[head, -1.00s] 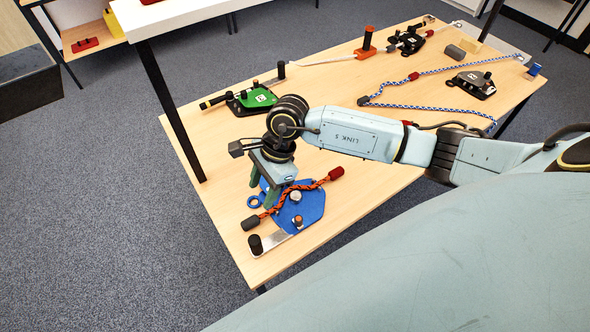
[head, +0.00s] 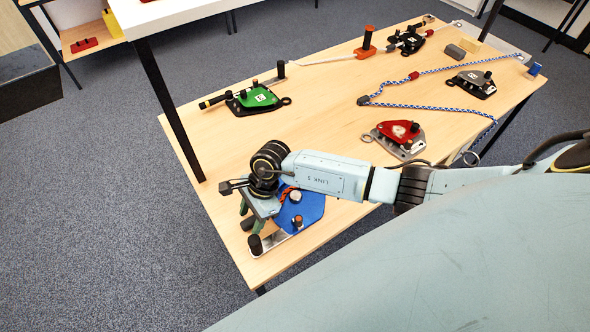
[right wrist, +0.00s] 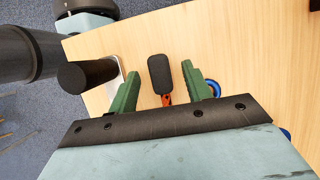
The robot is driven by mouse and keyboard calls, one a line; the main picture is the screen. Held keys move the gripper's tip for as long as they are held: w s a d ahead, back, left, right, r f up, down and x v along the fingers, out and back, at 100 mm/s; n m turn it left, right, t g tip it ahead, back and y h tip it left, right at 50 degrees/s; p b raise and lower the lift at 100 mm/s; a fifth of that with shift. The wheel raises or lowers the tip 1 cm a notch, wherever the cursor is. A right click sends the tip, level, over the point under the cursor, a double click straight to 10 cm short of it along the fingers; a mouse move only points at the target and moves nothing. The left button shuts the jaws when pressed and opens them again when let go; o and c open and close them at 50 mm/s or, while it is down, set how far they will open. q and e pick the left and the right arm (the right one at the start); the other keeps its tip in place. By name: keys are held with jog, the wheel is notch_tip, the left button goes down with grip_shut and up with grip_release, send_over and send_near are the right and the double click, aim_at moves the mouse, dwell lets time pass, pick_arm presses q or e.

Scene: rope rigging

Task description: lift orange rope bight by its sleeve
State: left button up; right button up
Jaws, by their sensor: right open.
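My right gripper (head: 247,220) is open over the left corner of the table, at the left side of the blue plate device (head: 310,207). In the right wrist view, its two green fingers (right wrist: 160,90) stand on either side of a black sleeve (right wrist: 159,73), with gaps on both sides. A short bit of orange rope (right wrist: 166,100) shows at the sleeve's lower end. My left gripper is not in view.
A black knob (head: 255,244) on a metal lever stands close to the gripper; it also shows left of the fingers in the wrist view (right wrist: 85,75). Green (head: 252,100) and red (head: 400,133) devices and a blue-white rope (head: 425,107) lie farther off. Table between is clear.

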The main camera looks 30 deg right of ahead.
grip_shut()
jog(key=shift+r, duration=0.15)
